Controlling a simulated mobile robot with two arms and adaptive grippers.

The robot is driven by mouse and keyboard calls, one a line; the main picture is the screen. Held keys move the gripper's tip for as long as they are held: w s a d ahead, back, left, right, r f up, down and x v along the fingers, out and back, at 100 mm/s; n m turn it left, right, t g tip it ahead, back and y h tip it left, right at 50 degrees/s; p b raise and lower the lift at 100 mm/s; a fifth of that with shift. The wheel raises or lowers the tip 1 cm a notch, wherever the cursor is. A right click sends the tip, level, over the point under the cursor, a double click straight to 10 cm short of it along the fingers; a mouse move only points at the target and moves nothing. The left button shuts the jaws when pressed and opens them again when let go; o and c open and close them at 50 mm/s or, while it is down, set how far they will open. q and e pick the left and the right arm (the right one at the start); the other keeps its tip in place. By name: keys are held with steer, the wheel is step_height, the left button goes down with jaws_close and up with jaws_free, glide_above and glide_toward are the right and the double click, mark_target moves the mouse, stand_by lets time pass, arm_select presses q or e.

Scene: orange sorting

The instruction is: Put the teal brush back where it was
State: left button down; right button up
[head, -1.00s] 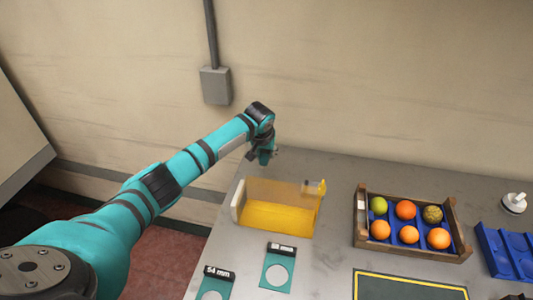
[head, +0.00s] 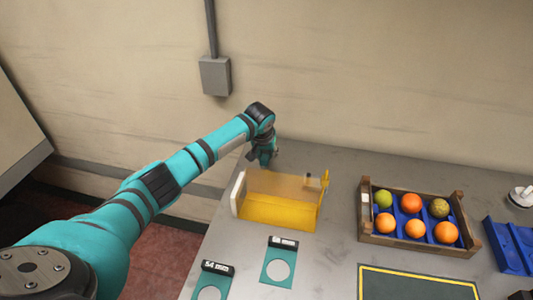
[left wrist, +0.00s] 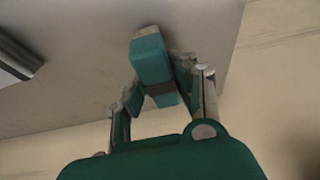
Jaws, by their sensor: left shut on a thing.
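The teal brush (left wrist: 151,62) shows in the left wrist view as a teal block with a pale end and a dark band. My left gripper (left wrist: 158,88) is shut on it, one finger on each side. In the head view my left gripper (head: 262,157) hangs at the back left of the table, behind the yellow see-through bin (head: 278,212). The brush cannot be made out clearly there, and whether it touches the table is unclear. My right gripper is not in view.
A wooden crate (head: 364,222) with several fruits stands to the right, beside a blue tray (head: 512,245). Two cards with round holes, one marked 54 mm (head: 213,280), lie in front of the bin. The wall (head: 330,70) rises close behind my left gripper.

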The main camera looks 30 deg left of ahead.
arm_select(q)
steer(key=shift+f, duration=0.25)
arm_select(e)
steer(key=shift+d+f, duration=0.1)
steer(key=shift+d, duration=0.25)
arm_select(q)
steer(key=shift+f, duration=0.35)
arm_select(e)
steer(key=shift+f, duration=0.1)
arm_select(q)
steer(key=c, duration=1)
jaws_free()
steer(key=o, duration=0.4)
steer(key=shift+o, duration=0.2)
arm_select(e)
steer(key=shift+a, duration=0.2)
arm_select(q)
steer(key=shift+r, duration=0.15)
step_height(320, 180, up, 8)
steer(key=p, duration=0.8)
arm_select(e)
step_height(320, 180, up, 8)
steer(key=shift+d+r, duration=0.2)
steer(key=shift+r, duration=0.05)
